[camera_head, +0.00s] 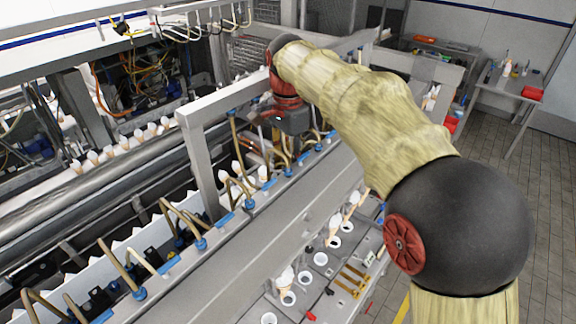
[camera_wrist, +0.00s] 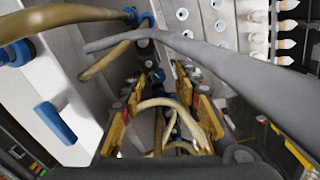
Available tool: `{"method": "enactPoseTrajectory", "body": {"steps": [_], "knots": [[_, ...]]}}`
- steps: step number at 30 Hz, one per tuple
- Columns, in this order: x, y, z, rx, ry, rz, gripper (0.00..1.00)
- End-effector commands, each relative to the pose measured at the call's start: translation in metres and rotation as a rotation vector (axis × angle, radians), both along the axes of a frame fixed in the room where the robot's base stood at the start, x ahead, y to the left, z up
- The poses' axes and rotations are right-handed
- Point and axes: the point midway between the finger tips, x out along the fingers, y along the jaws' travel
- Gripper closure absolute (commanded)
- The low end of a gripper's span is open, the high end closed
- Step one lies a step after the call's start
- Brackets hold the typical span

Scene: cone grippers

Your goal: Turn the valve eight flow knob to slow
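My gripper (camera_wrist: 162,108) is open in the wrist view, its two yellow-padded fingers spread apart. Tan bent tubes show in the gap between them; I cannot tell whether a finger touches one. A blue valve knob (camera_wrist: 15,53) with a tan tube is at the left edge of the wrist view. Other blue fittings (camera_wrist: 131,15) are at the top, beyond the fingers. In the head view, a row of blue knobs with tan tubes (camera_head: 201,244) runs along the machine rail. My gripper's fingertips are hidden there. I cannot tell which knob is valve eight, nor read its setting.
A grey beam frame (camera_head: 192,150) stands beside my arm. A blue handle-like piece (camera_wrist: 54,122) is at left. A side table (camera_head: 500,82) stands far right, with open tiled floor nearby.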

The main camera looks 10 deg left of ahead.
Motion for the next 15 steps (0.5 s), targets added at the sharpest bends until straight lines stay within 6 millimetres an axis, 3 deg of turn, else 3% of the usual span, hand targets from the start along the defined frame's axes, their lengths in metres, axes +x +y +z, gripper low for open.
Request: {"method": "enactPoseTrajectory", "body": {"steps": [15], "knots": [[0.001, 0.001, 0.094, 0.001, -0.003, 0.000, 0.68]]}}
